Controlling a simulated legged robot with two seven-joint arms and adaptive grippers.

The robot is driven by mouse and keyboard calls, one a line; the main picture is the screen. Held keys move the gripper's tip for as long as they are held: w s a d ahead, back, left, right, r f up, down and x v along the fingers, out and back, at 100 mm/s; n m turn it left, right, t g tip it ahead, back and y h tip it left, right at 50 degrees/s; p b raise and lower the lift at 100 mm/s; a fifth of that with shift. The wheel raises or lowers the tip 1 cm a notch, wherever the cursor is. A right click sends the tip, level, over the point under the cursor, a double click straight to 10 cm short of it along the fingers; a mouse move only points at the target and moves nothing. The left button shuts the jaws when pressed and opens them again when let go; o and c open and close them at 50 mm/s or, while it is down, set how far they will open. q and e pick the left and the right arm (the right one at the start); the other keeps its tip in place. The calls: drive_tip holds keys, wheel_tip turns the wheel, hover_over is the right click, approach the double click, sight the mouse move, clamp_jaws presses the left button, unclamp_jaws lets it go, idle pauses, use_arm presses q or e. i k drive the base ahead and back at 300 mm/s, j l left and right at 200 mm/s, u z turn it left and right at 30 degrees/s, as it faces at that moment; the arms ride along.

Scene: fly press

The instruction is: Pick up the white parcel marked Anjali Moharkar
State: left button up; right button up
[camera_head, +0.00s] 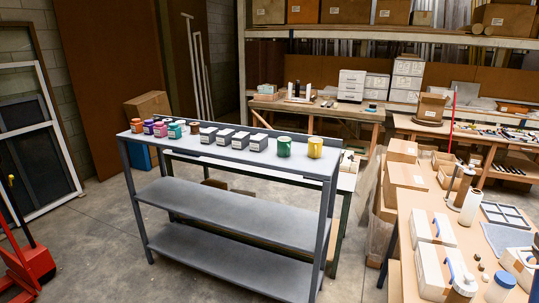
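No parcel with a readable name shows, so I cannot tell which thing is the one marked Anjali Moharkar. Several small grey boxes with pale labelled fronts (225,138) stand in a row on the top of a grey metal shelf rack (180,147). Their lettering is too small to read. Two white boxes with blue handles, a farther one (419,228) and a nearer one (428,272), stand on the wooden table at the right. Neither of my grippers is in view.
Coloured cans, including a green one (284,147) and a yellow one (315,148), share the rack top. The right table (408,245) is crowded with cartons and bottles. A red wheeled device (35,262) stands at left. Concrete floor (95,235) is open left of the rack.

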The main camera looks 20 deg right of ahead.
sight(437, 266)
drive_tip(key=i+z, duration=0.2)
drive_tip(key=z, duration=0.3)
drive_tip(key=i+z, duration=0.25)
drive_tip(key=z, duration=0.2)
drive_tip(key=i+j+z, duration=0.15)
drive_tip(key=z, duration=0.35)
drive_tip(key=i+j+z, duration=0.2)
drive_tip(key=z, duration=0.3)
drive_tip(key=i+j+z, duration=0.15)
drive_tip(key=z, duration=0.3)
drive_tip(key=j, duration=0.1)
